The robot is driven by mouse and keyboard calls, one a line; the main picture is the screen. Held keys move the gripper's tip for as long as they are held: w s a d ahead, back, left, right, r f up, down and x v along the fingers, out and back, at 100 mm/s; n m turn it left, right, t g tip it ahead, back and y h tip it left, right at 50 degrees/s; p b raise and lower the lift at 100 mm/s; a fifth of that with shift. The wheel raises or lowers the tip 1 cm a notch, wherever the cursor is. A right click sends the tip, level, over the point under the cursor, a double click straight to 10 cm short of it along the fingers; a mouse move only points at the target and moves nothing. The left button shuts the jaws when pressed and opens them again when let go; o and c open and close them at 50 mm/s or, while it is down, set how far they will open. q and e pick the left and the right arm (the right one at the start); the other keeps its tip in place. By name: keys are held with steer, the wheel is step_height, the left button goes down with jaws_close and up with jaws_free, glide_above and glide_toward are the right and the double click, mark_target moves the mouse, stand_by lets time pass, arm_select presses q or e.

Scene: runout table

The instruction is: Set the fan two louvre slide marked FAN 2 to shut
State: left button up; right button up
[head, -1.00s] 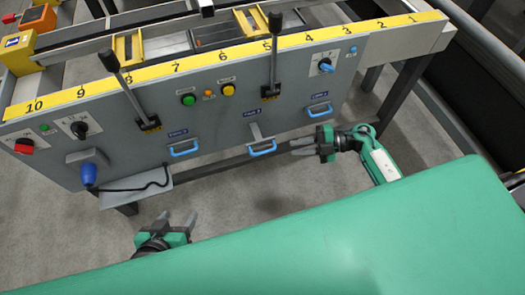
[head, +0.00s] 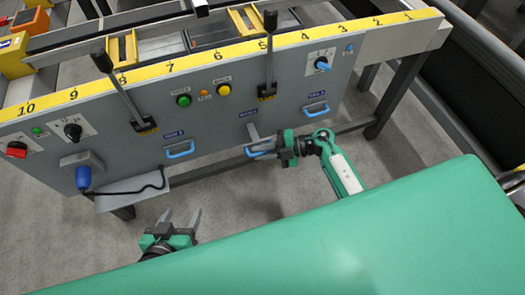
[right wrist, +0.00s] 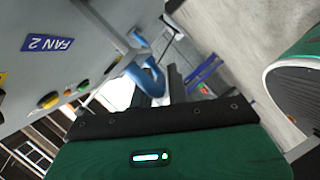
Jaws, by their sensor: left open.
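The FAN 2 slide is the middle of the panel's slides. Its grey bar (head: 253,131) sticks out from the panel and ends in a blue handle (head: 250,153). The FAN 2 label (right wrist: 48,44) and the blue handle (right wrist: 152,78) show in the right wrist view. My right gripper (head: 268,149) is at this handle, with its fingers over or beside it. The handle is partly hidden, and whether the fingers are closed on it is unclear. My left gripper (head: 181,220) is open and empty, low over the floor, away from the panel.
Two other blue-handled slides, left (head: 180,151) and right (head: 315,111), sit close to the panel (head: 215,130). Two black-knobbed levers (head: 125,90) (head: 268,58) stand out from it. A green surface (head: 330,235) fills the foreground.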

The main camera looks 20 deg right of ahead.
mark_target(259, 144)
jaws_close()
steer(key=shift+w, duration=1.9)
arm_select(q)
steer(key=shift+d, duration=0.4)
arm_select(e)
steer(key=shift+o, duration=0.9)
jaws_free()
arm_select(q)
steer(key=shift+a, duration=0.15)
